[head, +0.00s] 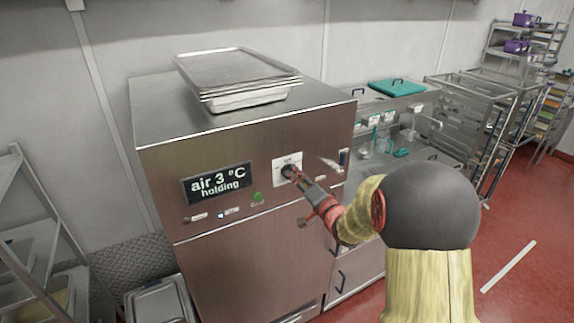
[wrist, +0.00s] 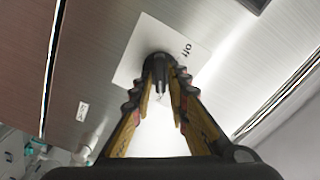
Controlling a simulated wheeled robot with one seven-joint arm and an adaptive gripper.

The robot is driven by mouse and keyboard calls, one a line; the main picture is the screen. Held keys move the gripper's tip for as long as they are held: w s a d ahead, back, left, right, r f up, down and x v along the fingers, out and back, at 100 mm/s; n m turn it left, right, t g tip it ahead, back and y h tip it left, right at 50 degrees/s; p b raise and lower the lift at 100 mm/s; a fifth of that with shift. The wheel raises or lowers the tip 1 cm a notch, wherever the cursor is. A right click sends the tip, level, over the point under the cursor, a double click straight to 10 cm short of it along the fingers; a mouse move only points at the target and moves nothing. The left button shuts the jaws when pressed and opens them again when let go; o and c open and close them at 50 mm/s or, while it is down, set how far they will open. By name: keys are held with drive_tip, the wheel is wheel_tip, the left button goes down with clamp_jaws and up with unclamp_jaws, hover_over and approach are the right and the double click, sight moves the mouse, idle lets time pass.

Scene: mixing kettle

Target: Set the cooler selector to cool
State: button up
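The cooler (head: 225,170) is a brown metal cabinet with a display (head: 217,184) reading "air 3 °C holding". Its selector is a dark knob (head: 287,171) on a white plate to the right of the display. My gripper (head: 293,175) reaches the knob from the right. The knob's pointer direction and the other labels are hidden or too small to read.
A green button (head: 257,198) and small lights sit below the display. Stacked metal trays (head: 238,75) lie on top of the cooler. A counter with a sink stands to the right, with wire racks (head: 480,100) beyond. Red floor is open at the right.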

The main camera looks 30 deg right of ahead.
drive_tip(key=o, duration=0.3)
drive_tip(key=s, duration=0.7)
drive_tip(key=shift+d, duration=0.1)
idle(0.3)
idle(0.4)
